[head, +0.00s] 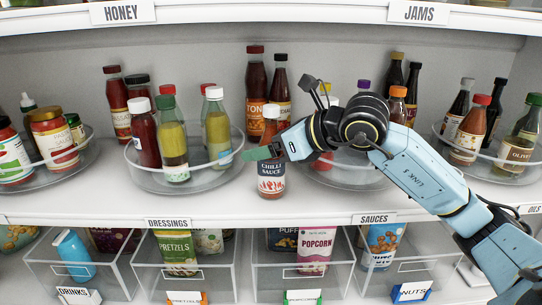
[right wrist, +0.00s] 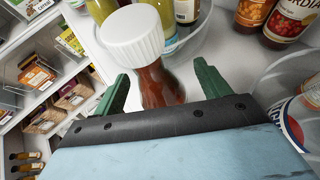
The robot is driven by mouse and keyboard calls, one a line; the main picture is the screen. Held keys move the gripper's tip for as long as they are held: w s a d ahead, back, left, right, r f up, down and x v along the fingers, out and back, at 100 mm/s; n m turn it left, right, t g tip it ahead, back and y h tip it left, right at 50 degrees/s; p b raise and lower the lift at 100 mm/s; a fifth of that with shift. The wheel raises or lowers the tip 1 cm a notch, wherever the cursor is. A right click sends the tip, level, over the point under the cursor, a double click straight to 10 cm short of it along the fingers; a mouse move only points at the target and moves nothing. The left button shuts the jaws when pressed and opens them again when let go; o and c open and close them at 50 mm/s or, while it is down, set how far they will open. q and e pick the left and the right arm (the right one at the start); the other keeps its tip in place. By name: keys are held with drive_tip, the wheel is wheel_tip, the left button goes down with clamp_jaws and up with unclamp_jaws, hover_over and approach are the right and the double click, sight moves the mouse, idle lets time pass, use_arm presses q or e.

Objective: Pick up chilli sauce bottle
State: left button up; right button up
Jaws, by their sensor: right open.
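The chilli sauce bottle (head: 271,180) stands upright near the middle front of the shelf, with a white cap and a label reading chilli sauce. My right gripper (head: 258,153) is at the bottle's neck and upper body in the head view and hides part of it. In the right wrist view the bottle (right wrist: 158,82), with its white ribbed cap, is between the two green fingers of my right gripper (right wrist: 160,88). The fingers are open, with a visible gap on each side of the bottle. My left gripper is in neither view.
A clear turntable of bottles (head: 137,168) stands to the left, and another turntable (head: 350,181) stands close behind on the right, partly behind my arm. Clear bins (head: 288,283) are below the shelf edge. Bare shelf (head: 110,205) shows at the front left.

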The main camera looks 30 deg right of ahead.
drive_tip(key=shift+w+a+f, duration=0.25)
drive_tip(key=shift+w+f, duration=0.05)
drive_tip(key=shift+w, duration=0.2)
drive_tip(key=c, duration=1.1)
drive_tip(key=shift+c, duration=0.9)
drive_tip(key=shift+r, duration=0.2)
